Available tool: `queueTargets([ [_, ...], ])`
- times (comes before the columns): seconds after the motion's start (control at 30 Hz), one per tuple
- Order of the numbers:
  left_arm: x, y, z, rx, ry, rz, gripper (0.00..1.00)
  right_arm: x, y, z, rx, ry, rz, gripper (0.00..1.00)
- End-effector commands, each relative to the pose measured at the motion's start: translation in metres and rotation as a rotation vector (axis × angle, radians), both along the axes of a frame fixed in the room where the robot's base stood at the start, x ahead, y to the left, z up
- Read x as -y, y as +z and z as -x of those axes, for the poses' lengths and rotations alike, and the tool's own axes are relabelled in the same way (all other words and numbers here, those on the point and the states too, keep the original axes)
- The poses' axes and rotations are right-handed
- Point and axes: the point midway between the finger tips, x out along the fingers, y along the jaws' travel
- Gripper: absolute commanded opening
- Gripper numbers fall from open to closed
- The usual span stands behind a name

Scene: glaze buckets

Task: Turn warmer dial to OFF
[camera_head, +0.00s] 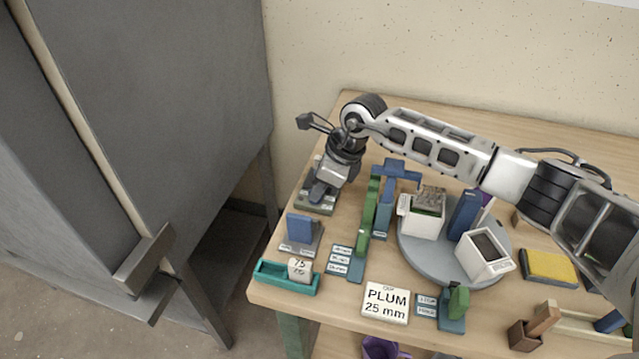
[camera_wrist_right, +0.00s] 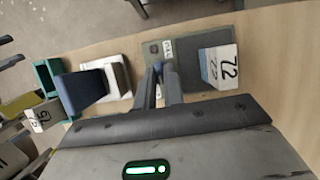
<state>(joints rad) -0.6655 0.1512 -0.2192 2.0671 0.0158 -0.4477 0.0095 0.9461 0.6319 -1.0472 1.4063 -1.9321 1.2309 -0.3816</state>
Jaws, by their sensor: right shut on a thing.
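The warmer (camera_head: 316,208) is a grey-green plate at the left back of the table in the head view. In the right wrist view the warmer (camera_wrist_right: 205,42) carries a small label and a block marked with digits. My right gripper (camera_head: 320,190) reaches down over it and hides much of it. In the wrist view the right gripper (camera_wrist_right: 159,78) is shut on the small dial (camera_wrist_right: 157,66) near the plate's edge. The fingers cover most of the dial, so its pointing direction cannot be told. My left gripper is not in view.
A blue upright block on a stand (camera_head: 300,229) and a teal tray (camera_head: 270,277) stand in front of the warmer. A grey turntable (camera_head: 415,260) with white buckets is to the right, beside green and blue pieces. A grey cabinet (camera_head: 160,80) stands left of the table.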

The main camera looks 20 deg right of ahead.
Motion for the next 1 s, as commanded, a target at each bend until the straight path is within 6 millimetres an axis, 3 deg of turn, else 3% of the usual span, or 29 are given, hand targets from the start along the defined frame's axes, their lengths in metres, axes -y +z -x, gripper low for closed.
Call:
queueTargets([
  [0.5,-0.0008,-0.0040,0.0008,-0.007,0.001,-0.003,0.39,-0.0023,0.0005,0.0023,0.001,-0.375,0.001,0.00],
  [1.0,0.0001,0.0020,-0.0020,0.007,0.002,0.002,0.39,-0.0023,0.0008,0.0026,-0.001,-0.471,0.002,0.00],
])
